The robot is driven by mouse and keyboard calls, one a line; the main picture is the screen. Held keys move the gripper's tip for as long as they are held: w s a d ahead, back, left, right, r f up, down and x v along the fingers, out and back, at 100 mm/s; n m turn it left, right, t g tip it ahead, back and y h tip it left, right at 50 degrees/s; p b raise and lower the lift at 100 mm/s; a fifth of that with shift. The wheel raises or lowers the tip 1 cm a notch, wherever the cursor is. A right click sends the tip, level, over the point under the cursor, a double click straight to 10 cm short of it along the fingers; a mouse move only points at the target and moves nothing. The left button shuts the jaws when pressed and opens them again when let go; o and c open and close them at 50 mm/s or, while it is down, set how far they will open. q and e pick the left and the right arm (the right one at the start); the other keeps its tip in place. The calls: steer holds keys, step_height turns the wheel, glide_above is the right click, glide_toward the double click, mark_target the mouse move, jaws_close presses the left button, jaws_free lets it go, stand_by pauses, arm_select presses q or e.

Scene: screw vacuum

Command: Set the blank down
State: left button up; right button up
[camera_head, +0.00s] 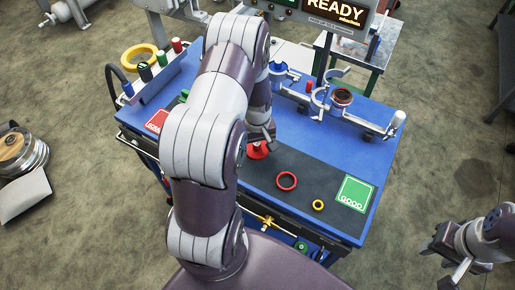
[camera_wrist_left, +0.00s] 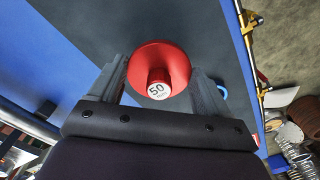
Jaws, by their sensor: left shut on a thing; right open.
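The blank is a red flanged disc with a knob marked 50. It shows in the left wrist view (camera_wrist_left: 172,57) between the fingers of my left gripper (camera_wrist_left: 158,80), which is shut on it. In the head view, the blank (camera_head: 257,151) is partly hidden beneath my left gripper (camera_head: 263,138), over the dark mat (camera_head: 318,205). I cannot tell whether it touches the mat. My right gripper (camera_head: 449,262) is open and empty, off the table at the lower right.
A red ring (camera_head: 287,181), a small yellow ring (camera_head: 318,205) and a green GOOD pad (camera_head: 354,194) lie at the front right. A clamp fixture (camera_head: 320,101) stands behind, below a READY display (camera_head: 337,10). My left arm hides the table's middle left.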

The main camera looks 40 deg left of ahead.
mark_target(257, 150)
arm_select(q)
steer(key=f, duration=0.3)
steer(key=shift+s+f, duration=0.15)
steer(key=shift+s, duration=0.15)
steer(key=shift+w, duration=0.1)
steer(key=shift+f, duration=0.15)
